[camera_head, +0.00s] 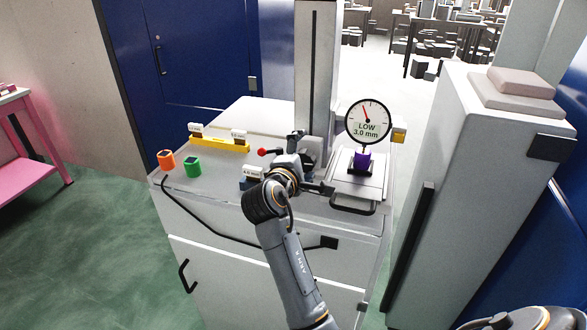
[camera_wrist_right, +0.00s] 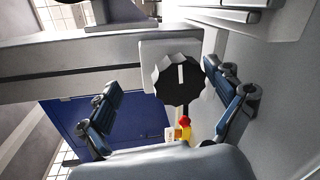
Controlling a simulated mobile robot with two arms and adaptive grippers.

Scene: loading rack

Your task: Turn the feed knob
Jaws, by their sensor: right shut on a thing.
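The feed knob (camera_wrist_right: 182,82) shows in the right wrist view as a black, scalloped dial with a white line, mounted on a pale plate. My right gripper (camera_wrist_right: 165,86) is shut on the knob, with one dark finger on either side; the right finger lies close against its rim. In the head view my right gripper (camera_head: 301,158) is at the foot of the grey column and largely hides the knob. A round dial gauge (camera_head: 368,118) to its right reads "LOW 3.0 mm", with a red needle. My left gripper is not in view.
A purple block (camera_head: 361,160) sits under the gauge. A tall grey cabinet (camera_head: 470,160) stands at right.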

